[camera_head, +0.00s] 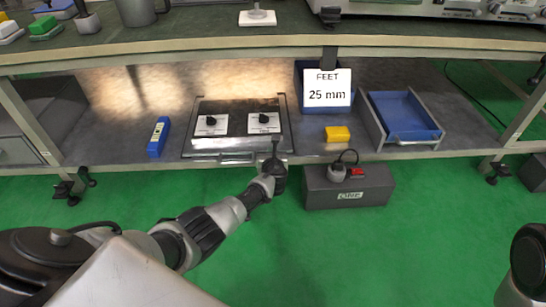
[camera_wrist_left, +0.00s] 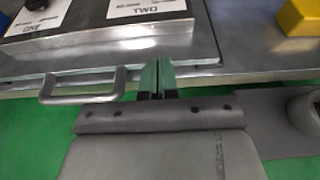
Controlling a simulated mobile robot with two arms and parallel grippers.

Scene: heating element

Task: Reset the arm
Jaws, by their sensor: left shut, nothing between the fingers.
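My left arm reaches up from the lower left in the head view. Its gripper (camera_head: 275,153) is at the front edge of the lower shelf, near the right front corner of a dark two-dial hotplate panel (camera_head: 238,128). In the left wrist view the fingers (camera_wrist_left: 157,76) are together with nothing between them. A metal bar handle (camera_wrist_left: 82,98) on the panel's front shows just left of the fingers and apart from them. The panel's plates are labelled ONE and TWO. My right gripper is not in view.
On the lower shelf (camera_head: 345,152) are a blue device (camera_head: 158,136), a yellow block (camera_head: 337,134), a blue-bottomed drawer tray (camera_head: 402,116) and a "FEET 25 mm" sign (camera_head: 327,88). A dark grey box (camera_head: 348,187) stands on the green floor, right of my gripper. The upper bench overhangs the shelf.

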